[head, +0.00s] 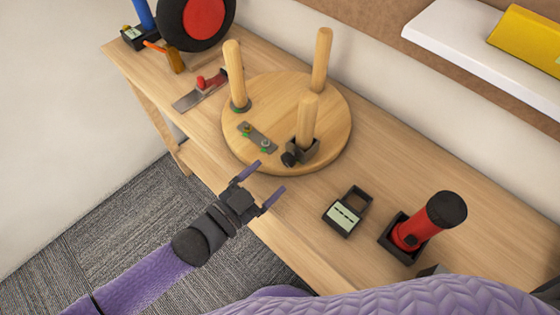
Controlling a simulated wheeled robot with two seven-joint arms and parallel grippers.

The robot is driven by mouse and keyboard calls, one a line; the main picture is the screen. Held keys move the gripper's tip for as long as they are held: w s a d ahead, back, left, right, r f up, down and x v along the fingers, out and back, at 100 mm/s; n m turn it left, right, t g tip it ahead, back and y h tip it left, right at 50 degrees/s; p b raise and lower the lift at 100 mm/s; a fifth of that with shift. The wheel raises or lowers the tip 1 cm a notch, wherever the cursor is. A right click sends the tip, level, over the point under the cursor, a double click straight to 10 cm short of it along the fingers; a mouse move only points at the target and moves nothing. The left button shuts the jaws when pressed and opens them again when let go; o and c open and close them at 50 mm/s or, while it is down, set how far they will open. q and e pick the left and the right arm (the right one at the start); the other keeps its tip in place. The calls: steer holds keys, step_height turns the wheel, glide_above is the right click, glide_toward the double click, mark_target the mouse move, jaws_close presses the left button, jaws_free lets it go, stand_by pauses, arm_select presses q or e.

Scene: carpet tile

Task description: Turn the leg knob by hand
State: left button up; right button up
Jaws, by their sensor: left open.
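A round wooden stool top (235,122) lies on the bench with three wooden legs pointing up. The front leg (307,118) stands in a dark square bracket (304,148). A small black knob (289,159) sits at the left side of that bracket. My left gripper (265,183) is open and empty at the bench's front edge, its two purple fingers pointing toward the stool. It is apart from the knob, which lies up and to the right of it. My right gripper is not in view.
On the wooden bench (400,179) are a metal plate (256,138) on the stool, a red-handled scraper (194,96), a black device with a pale display (343,216) and a red cylinder (414,231) in a black holder. A black-and-red disc (188,22) stands at the back left.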

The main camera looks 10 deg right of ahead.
arm_select(q)
steer(key=v, duration=0.5)
